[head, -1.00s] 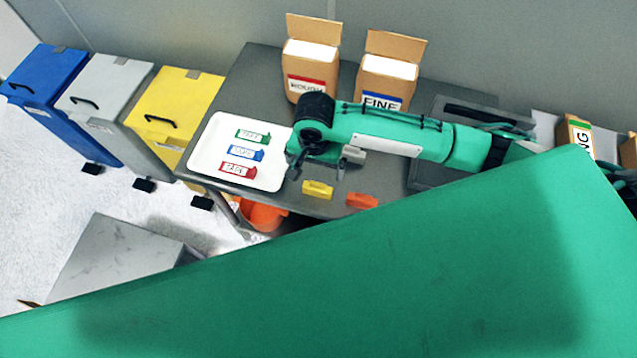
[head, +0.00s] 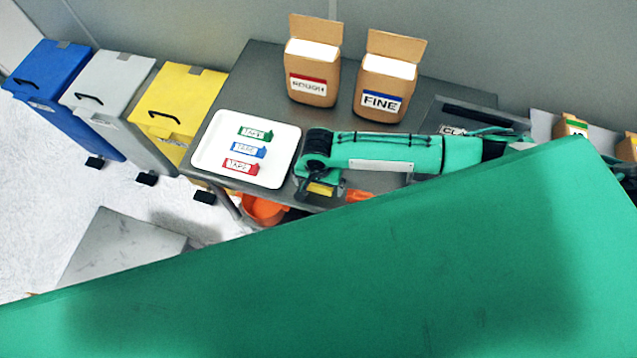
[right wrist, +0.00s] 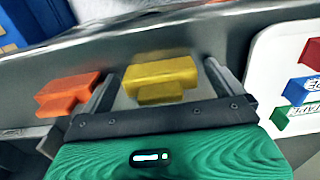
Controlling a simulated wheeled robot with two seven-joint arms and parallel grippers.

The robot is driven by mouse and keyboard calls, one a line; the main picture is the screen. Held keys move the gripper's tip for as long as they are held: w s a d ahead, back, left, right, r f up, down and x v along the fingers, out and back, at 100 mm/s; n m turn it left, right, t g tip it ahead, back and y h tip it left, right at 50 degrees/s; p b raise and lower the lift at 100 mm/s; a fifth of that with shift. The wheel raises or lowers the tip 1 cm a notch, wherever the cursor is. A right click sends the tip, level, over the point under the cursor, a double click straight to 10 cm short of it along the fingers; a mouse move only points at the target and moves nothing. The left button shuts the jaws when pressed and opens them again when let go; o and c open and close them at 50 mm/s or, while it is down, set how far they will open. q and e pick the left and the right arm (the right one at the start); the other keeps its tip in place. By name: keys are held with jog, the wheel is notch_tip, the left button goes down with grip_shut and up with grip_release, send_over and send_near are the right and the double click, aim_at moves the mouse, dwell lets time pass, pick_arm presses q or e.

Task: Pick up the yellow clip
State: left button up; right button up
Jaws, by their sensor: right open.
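The yellow clip (head: 321,188) lies on the grey table near its front edge, partly hidden by my right gripper in the head view. In the right wrist view the yellow clip (right wrist: 160,78) sits between the two open fingers of my right gripper (right wrist: 158,88). The left finger stands between it and an orange clip (right wrist: 66,93). The right finger is beside its right end. I cannot tell whether either finger touches it. In the head view my right gripper (head: 318,190) is low over the clip. My left gripper is not in view.
A white tray (head: 209,150) with green, blue and red clips stands left of my gripper. The orange clip (head: 358,196) lies close on the right. Two bags, a ROUGH bag (head: 313,92) and a FINE bag (head: 381,80), stand at the back. An orange bucket (head: 265,211) is below the table edge.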

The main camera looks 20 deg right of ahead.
jog(key=c, duration=1)
jog(key=shift+c, duration=0.2)
